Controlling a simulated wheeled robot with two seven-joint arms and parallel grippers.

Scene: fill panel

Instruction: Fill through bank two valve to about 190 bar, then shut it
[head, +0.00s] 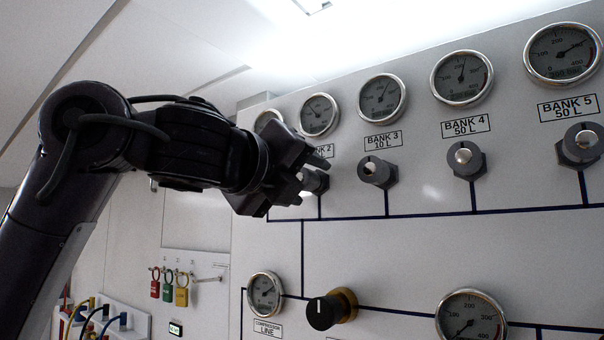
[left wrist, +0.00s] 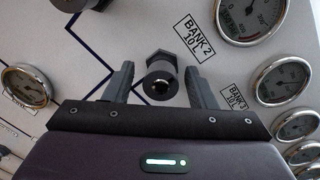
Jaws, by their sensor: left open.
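The bank two valve (left wrist: 160,80) is a dark hexagonal fitting with a round, light-tipped stem, below the BANK 2 label (left wrist: 195,38). In the head view this valve (head: 317,183) is partly hidden by my left gripper (head: 309,178). In the left wrist view my left gripper (left wrist: 160,88) is open, one finger on each side of the valve; I cannot tell whether they touch it. The bank two gauge (head: 319,115) sits above; its reading is too small to tell. A lower gauge (head: 471,318) has its needle toward the lower left. My right gripper is not in view.
Bank 3 valve (head: 377,172), bank 4 valve (head: 466,159) and bank 5 valve (head: 581,145) stick out to the right. A black knob (head: 325,312) and the compressor line gauge (head: 264,294) are below. Coloured padlocks (head: 168,287) hang at the lower left.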

